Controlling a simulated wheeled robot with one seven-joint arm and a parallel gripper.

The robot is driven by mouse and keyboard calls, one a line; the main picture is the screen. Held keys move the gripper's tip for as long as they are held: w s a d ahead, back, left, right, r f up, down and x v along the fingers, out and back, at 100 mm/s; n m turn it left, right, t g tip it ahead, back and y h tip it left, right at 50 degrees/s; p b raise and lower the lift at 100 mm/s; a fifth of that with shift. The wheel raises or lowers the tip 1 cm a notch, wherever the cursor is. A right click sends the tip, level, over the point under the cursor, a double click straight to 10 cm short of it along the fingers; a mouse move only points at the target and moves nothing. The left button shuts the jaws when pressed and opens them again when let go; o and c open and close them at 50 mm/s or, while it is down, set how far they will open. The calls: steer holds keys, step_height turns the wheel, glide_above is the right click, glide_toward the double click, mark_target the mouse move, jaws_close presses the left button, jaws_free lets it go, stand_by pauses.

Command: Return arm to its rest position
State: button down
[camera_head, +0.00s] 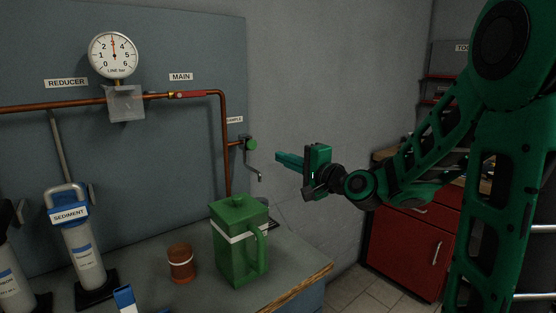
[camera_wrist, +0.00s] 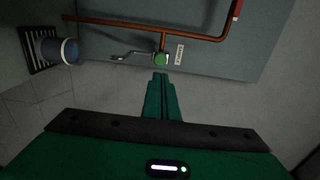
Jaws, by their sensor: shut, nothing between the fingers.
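My gripper (camera_head: 278,160) is at the end of my green arm, which reaches in from the right in the head view. Its fingers are together with nothing between them, and they point left toward the wall panel. The fingers also show in the wrist view (camera_wrist: 161,76), closed together below the green-knobbed sample tap (camera_wrist: 161,59). In the head view this tap (camera_head: 251,144) is left of the fingertips, with a visible gap. My gripper is above and to the right of the green pitcher (camera_head: 232,245).
A counter (camera_head: 290,270) holds the pitcher, a brown cup (camera_head: 182,264) and a sediment filter housing (camera_head: 80,250). A copper pipe (camera_head: 60,106) with a gauge (camera_head: 113,55) runs along the panel. A red cabinet (camera_head: 405,245) stands behind my arm. The space around my gripper is clear.

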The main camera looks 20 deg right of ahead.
stand_by(0.4)
steer(key=s+d+f+n+g+h, duration=0.2)
steer(key=s+d+f+n+g, duration=0.15)
steer(key=s+f, duration=0.35)
steer(key=s+d+f+n+g+h, duration=0.25)
steer(key=s+f+g, duration=0.25)
steer(key=s+f, duration=0.25)
steer(key=s+d+f+g, duration=0.1)
steer(key=s+d+g, duration=0.1)
steer(key=s, duration=0.6)
steer(key=s+d+f+n+g, duration=0.1)
steer(key=s+d+g, duration=0.2)
steer(key=s, duration=0.5)
steer(key=s+d+f+g+h, duration=0.1)
steer(key=s+d+f+g, duration=0.1)
steer(key=s, duration=0.7)
steer(key=shift+d+n+g, duration=0.2)
steer(key=shift+n+g, duration=0.2)
steer(key=shift+g, duration=0.45)
steer(key=shift+w+f, duration=0.25)
steer(key=shift+w, duration=0.45)
